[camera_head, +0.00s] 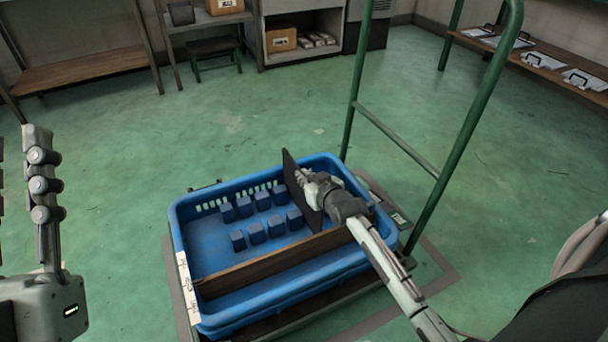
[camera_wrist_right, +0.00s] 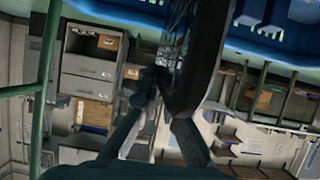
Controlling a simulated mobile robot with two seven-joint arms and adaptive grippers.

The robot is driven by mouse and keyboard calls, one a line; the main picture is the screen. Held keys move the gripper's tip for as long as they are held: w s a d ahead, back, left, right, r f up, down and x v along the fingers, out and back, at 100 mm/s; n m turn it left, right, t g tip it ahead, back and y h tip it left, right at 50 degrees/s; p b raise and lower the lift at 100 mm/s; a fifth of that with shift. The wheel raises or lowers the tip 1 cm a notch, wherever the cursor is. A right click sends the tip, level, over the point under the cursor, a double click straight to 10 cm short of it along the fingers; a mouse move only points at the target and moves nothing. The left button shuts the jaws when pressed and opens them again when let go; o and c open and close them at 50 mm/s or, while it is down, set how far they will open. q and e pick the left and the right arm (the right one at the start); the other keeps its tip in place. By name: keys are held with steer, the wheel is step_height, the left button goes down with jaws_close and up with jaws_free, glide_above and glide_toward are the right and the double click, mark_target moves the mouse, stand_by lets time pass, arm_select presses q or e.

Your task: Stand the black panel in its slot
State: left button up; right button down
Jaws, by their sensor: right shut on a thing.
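The black panel (camera_head: 300,190) is upright and leans slightly, over the right end of the blue tray (camera_head: 222,318). My right gripper (camera_head: 312,188) is shut on the panel's right side. In the right wrist view, the panel (camera_wrist_right: 194,65) rises from between the fingers (camera_wrist_right: 165,110). Two rows of blue blocks (camera_head: 256,232) on the tray floor form slots, left of the panel. I cannot tell whether the panel's lower edge touches the floor or sits between blocks. My left gripper (camera_head: 20,150) is open and empty at the left edge, away from the tray.
A wooden divider (camera_head: 270,264) crosses the tray in front of the blocks. A green metal frame (camera_head: 400,140) stands just behind and right of the tray. Shelves with boxes (camera_head: 281,39) stand at the back. A bench with several panels (camera_head: 543,60) is at the right.

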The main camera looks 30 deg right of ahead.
steer(key=shift+f+b, duration=0.65)
steer(key=shift+f, duration=0.75)
steer(key=c, duration=1.6)
jaws_free()
steer(key=v, duration=1.2)
